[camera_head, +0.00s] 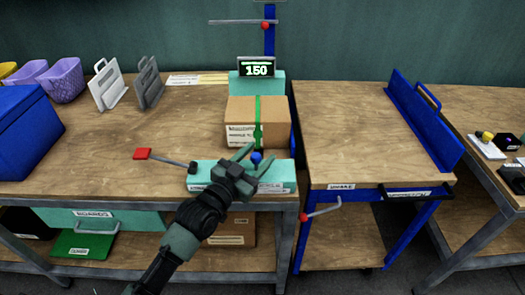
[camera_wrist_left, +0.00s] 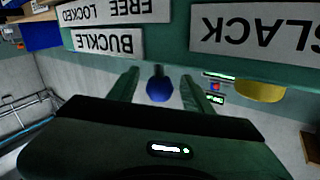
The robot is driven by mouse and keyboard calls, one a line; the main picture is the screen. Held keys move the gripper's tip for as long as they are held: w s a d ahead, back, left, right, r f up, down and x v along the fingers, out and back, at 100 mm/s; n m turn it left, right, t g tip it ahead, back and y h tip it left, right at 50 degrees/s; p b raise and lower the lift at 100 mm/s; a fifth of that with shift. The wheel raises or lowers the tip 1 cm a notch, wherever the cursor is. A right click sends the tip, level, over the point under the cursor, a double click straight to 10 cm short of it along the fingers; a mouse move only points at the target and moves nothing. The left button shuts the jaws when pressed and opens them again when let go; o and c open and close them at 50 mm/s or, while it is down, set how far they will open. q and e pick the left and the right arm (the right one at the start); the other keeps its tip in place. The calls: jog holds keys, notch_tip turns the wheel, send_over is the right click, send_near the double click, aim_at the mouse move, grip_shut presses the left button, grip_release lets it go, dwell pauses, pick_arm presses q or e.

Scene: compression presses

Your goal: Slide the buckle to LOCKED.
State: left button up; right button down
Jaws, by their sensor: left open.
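The buckle's blue knob (camera_head: 257,157) stands on the teal press base (camera_head: 207,177), in front of the strapped box. My left gripper (camera_head: 247,157) is over the base, its open fingers around the knob's place. In the left wrist view, the blue knob (camera_wrist_left: 160,87) sits between the two spread fingers (camera_wrist_left: 158,88), with gaps on both sides. An upside-down label (camera_wrist_left: 110,12) reads FREE and LOCKED; the knob lies nearer the FREE end. A BUCKLE label (camera_wrist_left: 107,43) is beside it. My right gripper is out of view.
A cardboard box (camera_head: 242,110) with a green strap (camera_head: 258,125) stands behind the knob, below a display (camera_head: 257,68) reading 150. A red-ended lever (camera_head: 143,154) sticks out left. A yellow knob (camera_wrist_left: 260,89) and a SLACK label (camera_wrist_left: 255,28) show beside the fingers.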

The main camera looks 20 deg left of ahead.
pick_arm(q)
jog(key=shift+x, duration=1.05)
grip_shut()
dwell(0.6)
